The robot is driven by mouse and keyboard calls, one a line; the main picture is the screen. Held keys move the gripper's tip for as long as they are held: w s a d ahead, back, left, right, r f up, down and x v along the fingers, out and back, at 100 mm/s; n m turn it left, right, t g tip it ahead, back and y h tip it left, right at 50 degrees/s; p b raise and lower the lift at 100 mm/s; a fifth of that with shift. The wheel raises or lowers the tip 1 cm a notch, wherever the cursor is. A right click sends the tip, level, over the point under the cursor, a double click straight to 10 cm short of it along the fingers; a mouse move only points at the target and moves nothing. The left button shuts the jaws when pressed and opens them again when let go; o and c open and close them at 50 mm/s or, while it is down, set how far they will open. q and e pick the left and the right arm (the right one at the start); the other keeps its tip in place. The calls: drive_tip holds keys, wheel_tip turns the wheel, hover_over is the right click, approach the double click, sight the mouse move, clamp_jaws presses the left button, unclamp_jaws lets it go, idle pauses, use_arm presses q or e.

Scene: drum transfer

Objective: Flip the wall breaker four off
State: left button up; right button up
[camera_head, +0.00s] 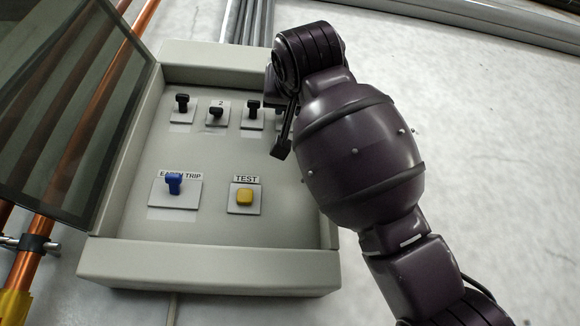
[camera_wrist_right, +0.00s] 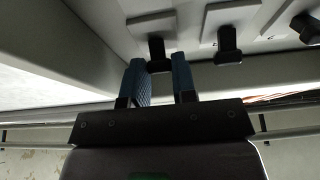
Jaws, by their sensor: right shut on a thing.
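The breaker box (camera_head: 150,262) is mounted on the wall with its dark lid open to the left. A row of black breaker levers runs along its top: the first (camera_head: 182,103), the second (camera_head: 216,112) marked 2, and the third (camera_head: 253,107). The second lever sits lower than the first and third. My right arm covers the fourth in the head view. In the right wrist view, the end lever, breaker four (camera_wrist_right: 157,50), is between the two blue fingers of my right gripper (camera_wrist_right: 160,70), which is shut on it. My left gripper is out of view.
Below the row are a blue EARTH TRIP lever (camera_head: 173,183) and a yellow TEST button (camera_head: 245,195). The tinted lid (camera_head: 70,90) stands open at left, near orange pipes (camera_head: 28,265). The wall right of the box is bare.

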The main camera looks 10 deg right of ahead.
drive_tip(key=shift+f+t+b, duration=0.4)
drive_tip(key=shift+t+b, duration=0.5)
drive_tip(key=shift+t, duration=0.15)
drive_tip(key=shift+f+t+b, duration=0.35)
drive_tip(key=shift+t+b, duration=0.55)
drive_tip(key=shift+t, duration=0.15)
drive_tip(key=o, duration=0.9)
drive_tip(key=b+v, duration=0.3)
drive_tip(key=v, duration=0.7)
drive_tip(key=shift+s+f, duration=0.25)
drive_tip(key=shift+s, duration=0.05)
